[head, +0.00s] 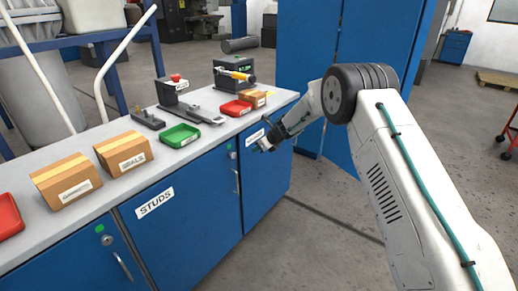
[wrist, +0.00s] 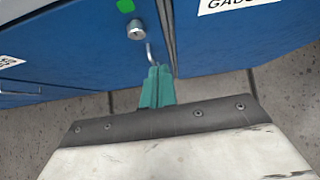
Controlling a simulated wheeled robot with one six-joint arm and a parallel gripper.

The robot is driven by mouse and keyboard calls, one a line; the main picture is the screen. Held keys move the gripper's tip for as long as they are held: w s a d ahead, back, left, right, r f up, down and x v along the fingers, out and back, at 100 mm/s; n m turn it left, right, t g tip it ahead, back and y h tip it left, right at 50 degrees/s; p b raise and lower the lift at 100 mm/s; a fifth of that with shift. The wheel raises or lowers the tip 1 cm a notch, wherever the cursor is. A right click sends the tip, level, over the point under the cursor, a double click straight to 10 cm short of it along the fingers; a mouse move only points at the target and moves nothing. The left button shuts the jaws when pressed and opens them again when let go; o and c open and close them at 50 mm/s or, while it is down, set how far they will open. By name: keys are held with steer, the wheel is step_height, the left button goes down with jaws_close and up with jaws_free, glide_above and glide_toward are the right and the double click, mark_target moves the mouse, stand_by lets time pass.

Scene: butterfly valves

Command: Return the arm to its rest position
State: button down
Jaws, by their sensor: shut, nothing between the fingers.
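My gripper (head: 263,146) is in front of the blue cabinets at the right part of the bench, a little below the worktop level. In the wrist view its teal fingers (wrist: 157,88) are together with nothing between them. Behind them, in the same view, are the blue cabinet doors (wrist: 75,45), with a round lock (wrist: 137,29) and a metal handle partly hidden by the fingers. My arm extends from the lower right of the head view and bends at a dark joint. I cannot tell whether the fingers touch the handle.
The bench (head: 105,190) holds cardboard boxes (head: 123,152), a green tray (head: 180,135), red trays (head: 236,108) and devices, one with a yellow-handled tool (head: 237,75). A tall blue cabinet (head: 300,50) stands behind my arm. The floor (head: 310,240) in front of the bench is clear.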

steer(key=s+d+r+m+t+h, duration=0.25)
steer(key=d+m+h, duration=0.35)
steer(key=d+m, duration=0.8)
steer(key=s+d+r+m+g+h, duration=0.2)
steer(key=s+d+r+m+h, duration=0.45)
steer(key=s+r+m, duration=0.65)
steer(key=s+r+m+g+y, duration=0.1)
steer(key=s+m, duration=0.5)
steer(key=s, duration=1)
steer(key=s+a+r+m+g+y, duration=0.1)
steer(key=s+r+m, duration=0.5)
steer(key=s, duration=1)
steer(key=s+r+m+g+y, duration=0.3)
steer(key=s+m, duration=0.3)
steer(key=s, duration=1)
steer(key=shift+a+r+m+y, duration=0.3)
steer(key=shift+r+m+y, duration=0.1)
steer(key=shift+r, duration=0.2)
